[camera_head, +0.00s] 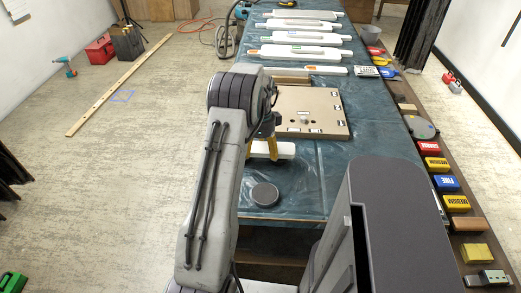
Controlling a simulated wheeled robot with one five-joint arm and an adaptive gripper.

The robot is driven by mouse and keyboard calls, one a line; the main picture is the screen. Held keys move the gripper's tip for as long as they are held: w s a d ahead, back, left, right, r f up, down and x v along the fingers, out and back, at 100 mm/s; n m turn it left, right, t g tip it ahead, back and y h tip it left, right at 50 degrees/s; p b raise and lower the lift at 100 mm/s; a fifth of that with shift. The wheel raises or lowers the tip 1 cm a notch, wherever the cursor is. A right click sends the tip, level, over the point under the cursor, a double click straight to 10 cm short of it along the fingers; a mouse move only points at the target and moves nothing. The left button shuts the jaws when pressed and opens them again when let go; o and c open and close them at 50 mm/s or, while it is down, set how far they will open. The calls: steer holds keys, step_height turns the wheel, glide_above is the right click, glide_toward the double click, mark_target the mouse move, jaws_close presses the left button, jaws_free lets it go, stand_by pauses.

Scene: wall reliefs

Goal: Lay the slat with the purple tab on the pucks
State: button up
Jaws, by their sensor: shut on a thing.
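My gripper (264,153), with yellow fingers, is over the near part of the table and is partly hidden by my arm. It is shut on a white piece (285,150) whose right end shows beside the fingers. The rest of that piece is hidden, and I see no purple tab on it. A dark grey round puck (264,195) lies on the table nearer to me, apart from the gripper. Several white slats (303,37) lie across the far table, some with green or orange tabs.
A tan board (310,111) lies right of and beyond the gripper. A side shelf on the right holds coloured blocks (446,183). A long plank (115,88) lies on the floor at left.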

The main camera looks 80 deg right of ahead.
mark_target(261, 149)
steer(key=shift+f+b, duration=0.35)
steer(key=shift+f, duration=0.25)
steer(key=o, duration=1.2)
steer(key=shift+r, duration=0.1)
step_height(261, 149, up, 13)
steer(key=p, duration=0.1)
steer(key=shift+d, duration=0.1)
